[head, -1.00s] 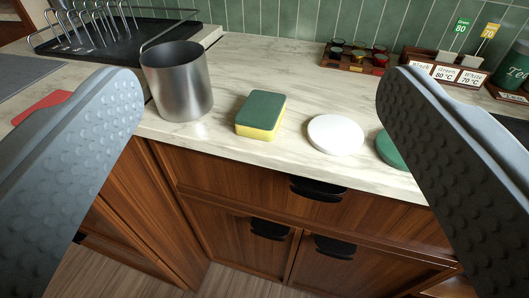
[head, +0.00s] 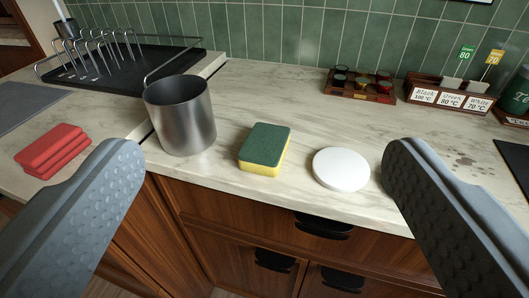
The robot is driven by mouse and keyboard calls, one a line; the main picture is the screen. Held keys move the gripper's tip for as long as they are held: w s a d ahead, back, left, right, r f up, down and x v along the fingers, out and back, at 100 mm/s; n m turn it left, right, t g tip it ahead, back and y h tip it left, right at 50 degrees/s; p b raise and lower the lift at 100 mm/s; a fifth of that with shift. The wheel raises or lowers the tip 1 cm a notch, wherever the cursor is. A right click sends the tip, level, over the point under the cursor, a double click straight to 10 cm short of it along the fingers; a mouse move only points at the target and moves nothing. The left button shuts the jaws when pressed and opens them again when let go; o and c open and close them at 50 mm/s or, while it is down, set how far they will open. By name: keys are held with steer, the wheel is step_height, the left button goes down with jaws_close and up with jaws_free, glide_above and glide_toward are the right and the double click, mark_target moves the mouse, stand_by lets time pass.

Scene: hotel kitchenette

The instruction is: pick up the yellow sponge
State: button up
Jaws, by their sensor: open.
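The yellow sponge (head: 264,149) has a green scouring top and lies flat on the marble counter, near its front edge. It sits between a steel canister on its left and a white round disc on its right. My gripper (head: 262,165) is open and empty, with one grey textured finger at each side of the picture. The sponge shows in the gap between the fingers, further off than the fingertips. Neither finger touches it.
The steel canister (head: 181,118) stands close left of the sponge; the white disc (head: 341,169) lies close right. Red folded cloths (head: 50,150) lie at left. A black dish rack (head: 120,75) and a wooden tea-label stand (head: 449,95) stand further back. Bare counter lies behind the sponge.

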steer(key=w+m+g, duration=0.1)
steer(key=w+g, duration=0.6)
steer(key=w, duration=0.5)
steer(key=m+g, duration=0.2)
steer(key=g, duration=0.7)
glide_above(265, 140)
steer(key=f, duration=0.1)
steer(key=shift+g, duration=0.3)
step_height(265, 140, down, 13)
steer(key=shift+w+a+r, duration=0.1)
steer(key=shift+w+r, duration=0.05)
steer(key=shift+s+f, duration=0.2)
steer(key=shift+f, duration=2.4)
steer(key=shift+c, duration=0.5)
steer(key=c, duration=1)
steer(key=shift+r, duration=0.1)
steer(key=shift+c, duration=0.2)
step_height(265, 140, up, 10)
